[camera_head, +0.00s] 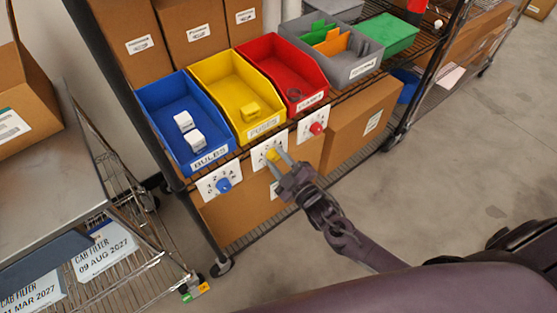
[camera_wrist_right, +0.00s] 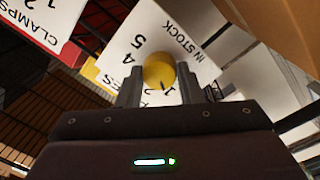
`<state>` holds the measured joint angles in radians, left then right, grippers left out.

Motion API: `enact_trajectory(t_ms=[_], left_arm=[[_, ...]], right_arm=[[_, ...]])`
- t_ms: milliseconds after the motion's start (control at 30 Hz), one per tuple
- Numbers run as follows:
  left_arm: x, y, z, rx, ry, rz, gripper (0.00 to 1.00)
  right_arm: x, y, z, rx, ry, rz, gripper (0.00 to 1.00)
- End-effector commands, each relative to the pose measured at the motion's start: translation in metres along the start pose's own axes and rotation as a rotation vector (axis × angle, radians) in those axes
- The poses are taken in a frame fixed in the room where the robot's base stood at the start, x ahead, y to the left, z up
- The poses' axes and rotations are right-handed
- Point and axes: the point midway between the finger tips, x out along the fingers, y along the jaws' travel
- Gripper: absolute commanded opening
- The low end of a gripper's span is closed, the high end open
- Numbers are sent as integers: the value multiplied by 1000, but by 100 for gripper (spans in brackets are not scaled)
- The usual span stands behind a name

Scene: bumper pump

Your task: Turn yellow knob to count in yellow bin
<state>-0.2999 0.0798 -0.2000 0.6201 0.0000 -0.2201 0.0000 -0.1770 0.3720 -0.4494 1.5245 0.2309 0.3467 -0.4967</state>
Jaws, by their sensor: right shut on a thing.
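The yellow knob (camera_head: 271,155) sits on a white number card (camera_head: 259,158) below the yellow bin (camera_head: 209,72). The bin is labelled FUSES, and one yellow block (camera_head: 250,111) shows inside it. My right gripper (camera_head: 277,161) is at the card, with its fingers on either side of the knob. In the right wrist view the knob (camera_wrist_right: 158,70) lies between the fingertips (camera_wrist_right: 158,84) and they are shut on it. Numbers show around the knob, with 4 and 5 above and a 1 just below; a small dark mark is on the knob's lower edge. Some digits are hidden by the fingers.
The blue bin (camera_head: 150,96) with two white blocks and the red bin (camera_head: 267,45) flank the yellow one. A blue knob (camera_head: 223,185) and a red knob (camera_head: 316,128) sit on neighbouring cards. Cardboard boxes stand below; the floor at right is clear.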

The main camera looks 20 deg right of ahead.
Motion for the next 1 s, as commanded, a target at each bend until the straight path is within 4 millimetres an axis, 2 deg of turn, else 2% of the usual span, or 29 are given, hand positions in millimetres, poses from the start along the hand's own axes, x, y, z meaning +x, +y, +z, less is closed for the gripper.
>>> enact_trajectory(t_ms=[33,167,500,833,1000], left_arm=[[0,0,0,0,0,0,36],[0,0,0,0,0,0,36],[0,0,0,0,0,0,36],[3,0,0,0,0,0,36],[4,0,0,0,0,0,36]], right_arm=[[0,0,0,0,-1,-1,37],[0,0,0,1,-1,-1,54],[-4,0,0,1,-1,-1,55],[-56,-2,1,1,-2,-4,55],[-74,-1,1,1,-2,-2,55]])
